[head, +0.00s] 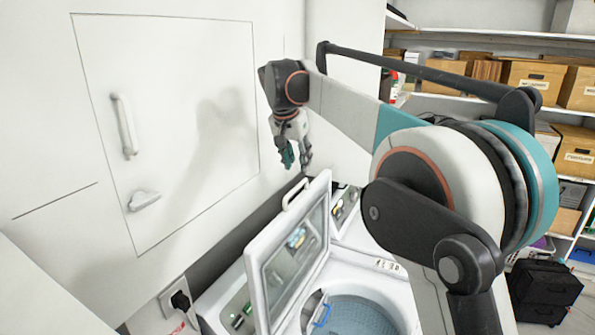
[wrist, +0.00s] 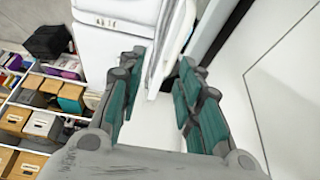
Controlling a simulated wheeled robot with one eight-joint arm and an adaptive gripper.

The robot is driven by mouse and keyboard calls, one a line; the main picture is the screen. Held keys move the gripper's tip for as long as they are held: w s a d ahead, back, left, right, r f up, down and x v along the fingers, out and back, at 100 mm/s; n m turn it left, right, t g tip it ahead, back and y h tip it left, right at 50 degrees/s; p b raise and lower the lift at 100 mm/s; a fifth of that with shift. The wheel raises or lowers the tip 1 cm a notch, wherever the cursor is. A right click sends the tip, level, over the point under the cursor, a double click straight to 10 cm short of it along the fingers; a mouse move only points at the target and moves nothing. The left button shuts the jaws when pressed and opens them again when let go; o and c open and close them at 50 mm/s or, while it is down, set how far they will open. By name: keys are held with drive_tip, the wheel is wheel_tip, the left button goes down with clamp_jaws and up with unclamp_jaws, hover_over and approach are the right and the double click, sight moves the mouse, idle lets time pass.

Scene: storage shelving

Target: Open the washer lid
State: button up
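The washer (head: 372,285) is a white top loader, and its open drum with a blue-grey inside shows. Its lid (head: 318,225), a white frame with a dark window, stands raised and steep at the drum's left side. A white loop handle (head: 296,193) is on the lid's upper edge. My gripper (head: 291,163) points down just above the lid's top edge, apart from the handle in the head view. In the wrist view the teal-padded fingers (wrist: 161,68) are spread and empty, with the lid (wrist: 163,45) seen nearly edge-on beyond them.
A white wall with a panel and handle (head: 125,125) is close on the left. Shelves with cardboard boxes (head: 535,80) stand at the right, and a black case (head: 543,290) is on the floor there. My arm crosses over the washer's right side.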

drive_tip(key=a+r+y, duration=0.1)
drive_tip(key=r, duration=0.1)
drive_tip(key=p, duration=0.2)
approach(296, 187)
drive_tip(key=shift+m+t, duration=0.3)
drive_tip(key=x, duration=0.8)
drive_tip(key=shift+s+f, duration=0.1)
drive_tip(key=shift+s, duration=0.2)
clamp_jaws()
